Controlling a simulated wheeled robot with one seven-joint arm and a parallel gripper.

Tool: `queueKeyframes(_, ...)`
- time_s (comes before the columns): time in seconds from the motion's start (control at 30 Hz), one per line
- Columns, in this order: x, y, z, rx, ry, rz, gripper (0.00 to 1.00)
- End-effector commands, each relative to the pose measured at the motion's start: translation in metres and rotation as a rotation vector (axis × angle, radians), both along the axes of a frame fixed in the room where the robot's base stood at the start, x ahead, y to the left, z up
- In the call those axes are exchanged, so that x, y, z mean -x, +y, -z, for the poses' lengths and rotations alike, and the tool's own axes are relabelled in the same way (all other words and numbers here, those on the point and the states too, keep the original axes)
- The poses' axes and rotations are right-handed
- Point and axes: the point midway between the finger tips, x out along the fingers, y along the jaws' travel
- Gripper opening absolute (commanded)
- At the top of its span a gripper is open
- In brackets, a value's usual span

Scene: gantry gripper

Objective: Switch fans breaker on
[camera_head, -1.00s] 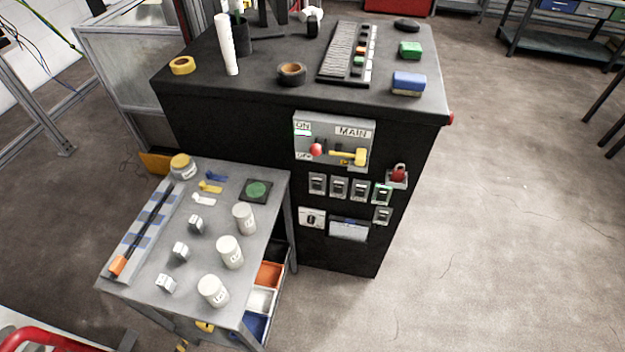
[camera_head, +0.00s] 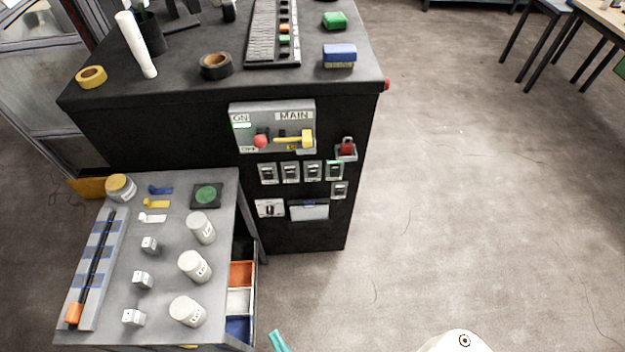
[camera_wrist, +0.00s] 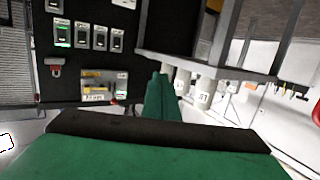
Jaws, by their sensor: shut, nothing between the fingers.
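Several small breakers are on the black cabinet front. A row holds breakers (camera_head: 267,173), (camera_head: 290,172), (camera_head: 312,171) and (camera_head: 334,170), with another breaker (camera_head: 340,189) below its right end. Their labels are too small to read, so I cannot tell which is the fans breaker. The row also shows inverted in the wrist view (camera_wrist: 99,37); its end breaker (camera_wrist: 62,33) has a green light. My gripper (camera_wrist: 157,76) has green fingers shut and empty, apart from the breakers. In the head view only a teal finger piece (camera_head: 277,341) shows at the bottom edge.
Above the breakers is the MAIN switch panel (camera_head: 272,127) with a red knob and yellow handle. A grey side table (camera_head: 170,250) with jars and blocks stands left. Floor right of the cabinet is clear.

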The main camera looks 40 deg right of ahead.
Motion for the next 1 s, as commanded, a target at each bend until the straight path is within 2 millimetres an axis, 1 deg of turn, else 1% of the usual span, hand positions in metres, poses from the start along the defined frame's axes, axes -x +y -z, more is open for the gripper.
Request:
queueKeyframes(0.03, -0.014, -0.010, 0.011, 0.008, -0.027, 0.025, 0.00)
queueKeyframes(0.2, -0.056, -0.049, 0.043, 0.034, -0.113, 0.104, 0.00)
queueKeyframes(0.27, -0.072, -0.064, 0.052, 0.043, -0.143, 0.134, 0.00)
queueKeyframes(0.43, -0.118, -0.112, 0.072, 0.068, -0.228, 0.220, 0.00)
queueKeyframes(0.57, -0.153, -0.152, 0.080, 0.085, -0.293, 0.288, 0.00)
queueKeyframes(0.6, -0.163, -0.166, 0.081, 0.090, -0.313, 0.311, 0.00)
queueKeyframes(0.7, -0.188, -0.198, 0.083, 0.101, -0.360, 0.362, 0.00)
queueKeyframes(0.8, -0.207, -0.226, 0.081, 0.110, -0.400, 0.408, 0.00)
queueKeyframes(0.9, -0.220, -0.248, 0.079, 0.114, -0.429, 0.443, 0.00)
queueKeyframes(1.0, -0.229, -0.262, 0.077, 0.117, -0.449, 0.465, 0.00)
